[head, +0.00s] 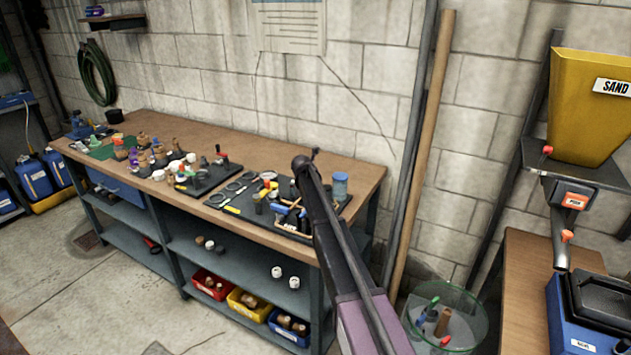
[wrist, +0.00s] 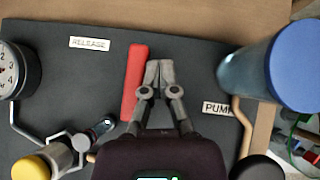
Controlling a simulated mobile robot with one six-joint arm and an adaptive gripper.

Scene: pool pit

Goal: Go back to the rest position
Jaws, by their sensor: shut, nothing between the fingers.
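My gripper (wrist: 158,72) shows in the wrist view with its two grey fingers closed together and nothing between them. It is over a dark panel (wrist: 75,75) on the workbench. A red bar (wrist: 134,82) appears just left of the fingertips; whether they touch cannot be told. In the head view my arm reaches toward the right end of the workbench (head: 245,150), and I cannot make out the fingers there.
A blue-capped cylinder (wrist: 295,65) stands right of the gripper, and a gauge (wrist: 14,70) and a yellow-topped fitting (wrist: 30,168) stand left. In the head view, a glass bowl (head: 470,312) and a yellow sand hopper (head: 590,125) stand right.

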